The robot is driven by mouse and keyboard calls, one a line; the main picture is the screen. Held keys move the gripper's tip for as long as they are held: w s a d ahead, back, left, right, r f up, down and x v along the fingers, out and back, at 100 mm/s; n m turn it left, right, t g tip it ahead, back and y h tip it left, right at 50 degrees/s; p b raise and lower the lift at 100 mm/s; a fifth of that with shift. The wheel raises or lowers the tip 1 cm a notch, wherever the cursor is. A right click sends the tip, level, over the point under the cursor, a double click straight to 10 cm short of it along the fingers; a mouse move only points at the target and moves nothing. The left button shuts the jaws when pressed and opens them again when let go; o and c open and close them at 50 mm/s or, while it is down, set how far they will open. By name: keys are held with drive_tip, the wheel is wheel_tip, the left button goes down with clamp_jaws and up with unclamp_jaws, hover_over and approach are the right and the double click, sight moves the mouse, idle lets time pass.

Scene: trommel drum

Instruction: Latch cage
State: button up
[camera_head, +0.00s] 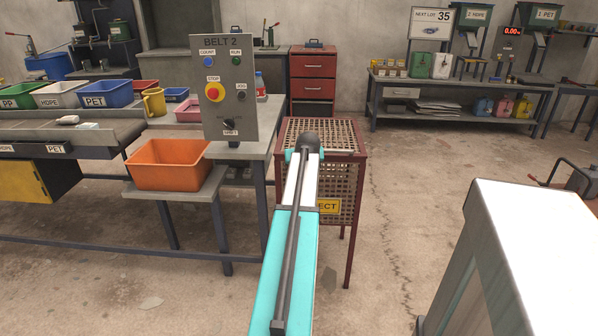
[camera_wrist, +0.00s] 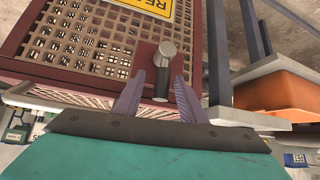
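The cage (camera_head: 345,184) is a dark red frame with tan mesh sides, standing on red legs right of the bench. Its yellow label (camera_head: 328,206) is partly covered by my arm. In the wrist view the mesh (camera_wrist: 85,40) fills the upper left. A latch handle (camera_wrist: 166,49) with a rounded grey metal end and a dark shaft sits at the cage's frame. My gripper (camera_wrist: 156,86) is open, with one finger on each side of the handle's dark lower part. Contact with the handle cannot be told. In the head view my arm hides the fingers and the latch.
A bench with the grey BELT 2 control panel (camera_head: 229,92) stands close left of the cage. An orange bin (camera_head: 167,164) sits on a low shelf there. A red drawer cabinet (camera_head: 313,80) is behind. Open concrete floor (camera_head: 420,175) lies to the right.

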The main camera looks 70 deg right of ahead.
drive_tip(key=shift+r, duration=0.1)
drive_tip(key=p+v, duration=0.1)
drive_tip(key=v, duration=1.2)
drive_tip(key=shift+a+r, duration=0.2)
drive_tip(key=shift+a, duration=0.1)
idle(0.3)
